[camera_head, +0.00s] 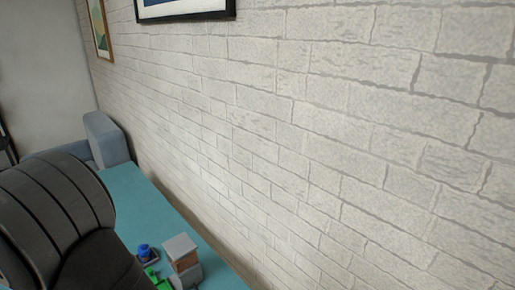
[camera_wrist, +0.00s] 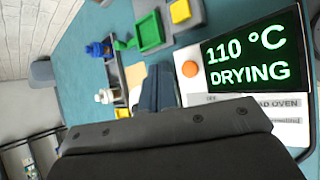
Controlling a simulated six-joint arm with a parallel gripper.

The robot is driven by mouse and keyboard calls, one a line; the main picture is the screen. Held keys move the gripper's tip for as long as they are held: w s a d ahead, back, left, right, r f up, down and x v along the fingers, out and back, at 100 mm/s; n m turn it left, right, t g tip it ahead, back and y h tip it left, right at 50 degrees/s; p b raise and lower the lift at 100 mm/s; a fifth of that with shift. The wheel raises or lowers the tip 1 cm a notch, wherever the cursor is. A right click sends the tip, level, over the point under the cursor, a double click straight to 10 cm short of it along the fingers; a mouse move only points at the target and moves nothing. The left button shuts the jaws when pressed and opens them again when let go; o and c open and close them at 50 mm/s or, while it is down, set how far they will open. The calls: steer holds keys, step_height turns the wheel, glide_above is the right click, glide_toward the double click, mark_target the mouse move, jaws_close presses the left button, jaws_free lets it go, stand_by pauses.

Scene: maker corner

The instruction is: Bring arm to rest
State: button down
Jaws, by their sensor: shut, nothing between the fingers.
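My gripper (camera_wrist: 158,88) shows in the wrist view, with its dark fingers together and nothing between them. Its broad dark body fills the bottom of that view. The fingers point over the teal table (camera_wrist: 75,75), beside a white oven front (camera_wrist: 222,97). How far the fingertips are from the oven or the table I cannot tell. In the head view a dark ribbed part of my arm fills the lower left, and the gripper itself is out of sight.
The oven's screen (camera_wrist: 250,55) reads "110 °C DRYING". A green tray (camera_wrist: 150,32), blue items (camera_wrist: 97,48) and a white item (camera_wrist: 108,96) are on the table. In the head view a grey-topped block (camera_head: 180,248) stands near the brick wall (camera_head: 330,150).

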steer(key=shift+r, duration=0.55)
steer(key=shift+d+f, duration=0.15)
steer(key=shift+f, duration=0.95)
step_height(320, 180, up, 18)
steer(key=w+m+g+y, duration=0.1)
steer(key=m+g, duration=0.8)
steer(key=m, duration=0.7)
steer(key=shift+f, duration=0.1)
stand_by(0.7)
